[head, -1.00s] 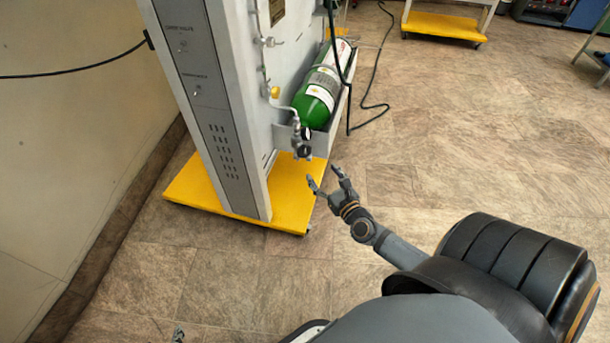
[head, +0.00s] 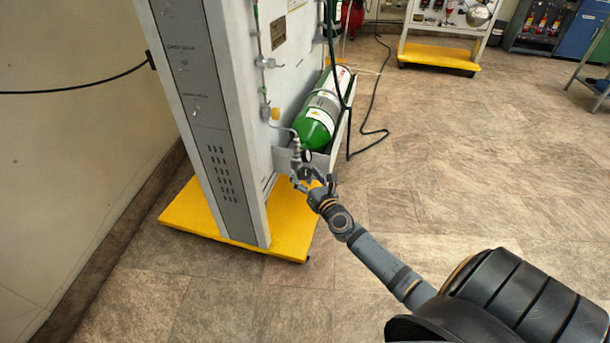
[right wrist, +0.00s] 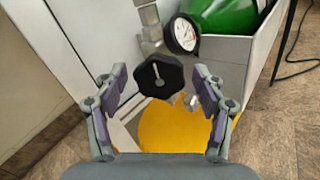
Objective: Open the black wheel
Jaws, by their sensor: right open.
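The black wheel (right wrist: 161,76) is a lobed knob with a pale mark on its face. In the right wrist view it sits midway between the two fingers of my right gripper (right wrist: 159,95), a little beyond the fingertips. The fingers are apart, and I see no contact. In the head view my right gripper (head: 315,183) reaches the valve at the lower end of the green cylinder (head: 314,127); the wheel is hard to make out there. A round gauge (right wrist: 182,34) with a white dial is just behind the wheel. My left gripper is in no view.
The grey cabinet (head: 190,60) stands on a yellow base (head: 285,222). The cylinder lies in a grey tray (right wrist: 228,55) whose wall is close to the right finger. A dark hose (head: 374,80) hangs behind. The floor to the right is open.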

